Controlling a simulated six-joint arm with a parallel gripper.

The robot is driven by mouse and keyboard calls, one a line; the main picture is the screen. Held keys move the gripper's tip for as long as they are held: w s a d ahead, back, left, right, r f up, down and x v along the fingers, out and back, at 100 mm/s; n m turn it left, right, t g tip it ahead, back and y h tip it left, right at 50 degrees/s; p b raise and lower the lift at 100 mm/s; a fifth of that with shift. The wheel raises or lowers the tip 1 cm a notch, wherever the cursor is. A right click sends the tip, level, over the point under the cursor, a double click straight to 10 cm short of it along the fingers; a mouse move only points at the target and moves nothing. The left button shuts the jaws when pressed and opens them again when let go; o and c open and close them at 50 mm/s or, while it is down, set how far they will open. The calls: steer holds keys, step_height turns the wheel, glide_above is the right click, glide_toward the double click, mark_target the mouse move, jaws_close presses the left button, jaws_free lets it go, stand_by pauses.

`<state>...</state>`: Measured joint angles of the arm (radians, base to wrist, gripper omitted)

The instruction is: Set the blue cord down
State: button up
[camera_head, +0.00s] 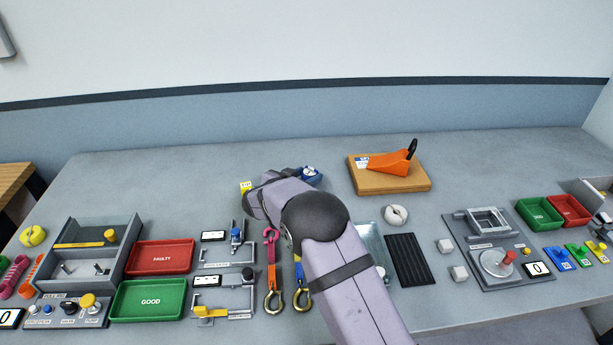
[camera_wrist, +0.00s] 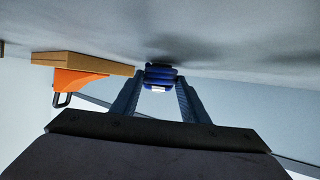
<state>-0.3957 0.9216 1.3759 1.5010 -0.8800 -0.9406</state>
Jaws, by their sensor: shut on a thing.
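The blue cord (camera_wrist: 159,77) is a dark blue bundle with a small white label. In the wrist view it sits between the fingertips of my gripper (camera_wrist: 160,84), which is shut on it. The wrist view is upside down, with the table at the top, and the cord is close to the table over a dark shadow. I cannot tell whether it touches. In the head view the blue cord (camera_head: 310,174) shows at the far side of my arm, towards the back of the table. My arm hides most of the gripper there.
A wooden board (camera_head: 390,183) with an orange wedge-shaped tool (camera_head: 391,162) lies to the right. A yellow tag (camera_head: 246,187) stands left of my wrist. Straps with hooks (camera_head: 273,300) lie in front, beside a red tray (camera_head: 160,257). The back left table is clear.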

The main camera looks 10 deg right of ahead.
steer(key=shift+f, duration=0.25)
steer(key=shift+s+f, duration=0.25)
steer(key=shift+f, duration=0.2)
steer(key=o, duration=1.1)
steer(key=shift+f, duration=0.1)
steer(key=shift+c, duration=0.2)
steer(key=shift+w+r, duration=0.1)
steer(key=shift+r, duration=0.3)
steer(key=v, duration=0.8)
steer(key=b+v, duration=0.1)
steer(key=v, duration=0.3)
steer(key=shift+w+r, duration=0.1)
steer(key=shift+r, duration=0.3)
